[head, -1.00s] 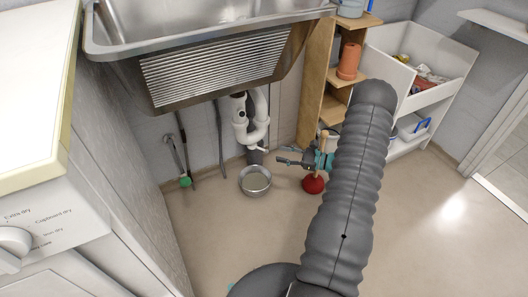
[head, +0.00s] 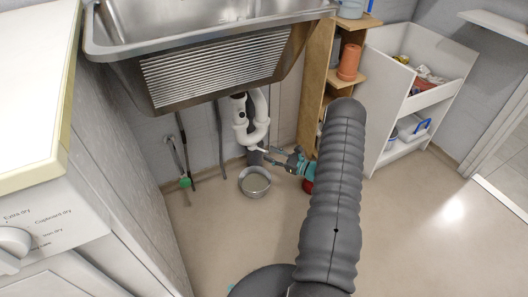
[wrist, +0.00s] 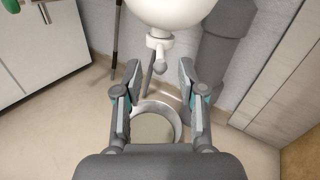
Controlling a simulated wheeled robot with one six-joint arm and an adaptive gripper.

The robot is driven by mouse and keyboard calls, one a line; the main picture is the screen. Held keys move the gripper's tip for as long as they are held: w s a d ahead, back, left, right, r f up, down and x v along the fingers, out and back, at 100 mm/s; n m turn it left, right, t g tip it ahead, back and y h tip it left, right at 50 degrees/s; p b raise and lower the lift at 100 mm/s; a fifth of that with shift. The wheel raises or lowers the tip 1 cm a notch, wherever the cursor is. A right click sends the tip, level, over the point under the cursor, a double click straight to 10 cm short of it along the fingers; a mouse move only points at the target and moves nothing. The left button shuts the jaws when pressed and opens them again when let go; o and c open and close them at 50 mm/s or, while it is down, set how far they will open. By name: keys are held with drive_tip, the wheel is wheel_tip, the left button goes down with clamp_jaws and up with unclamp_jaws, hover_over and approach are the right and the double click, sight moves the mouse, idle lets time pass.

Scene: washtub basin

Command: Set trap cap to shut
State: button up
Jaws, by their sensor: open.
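The white sink trap (head: 250,132) hangs under the steel basin, and its rounded bottom (wrist: 170,8) fills the top of the wrist view. A small white cap with a grey lever-like end (wrist: 159,50) sticks out below it. It shows only as a tiny pale tip (head: 262,150) in the head view. My gripper (wrist: 160,82) is open, its two fingers apart on either side of the lever's line, and nothing is between the pads. In the head view my gripper (head: 278,157) is just right of the cap. I cannot tell whether the cap is turned open or shut.
A metal bowl (head: 255,193) with pale liquid stands on the floor below the trap. A red plunger (head: 308,186) is mostly hidden behind my arm. A wooden shelf (head: 312,75) and white cabinet (head: 400,120) stand right. Floor in front is clear.

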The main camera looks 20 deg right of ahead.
sight(264, 151)
drive_tip(key=shift+x, duration=1.9)
drive_tip(key=shift+c, duration=0.2)
clamp_jaws()
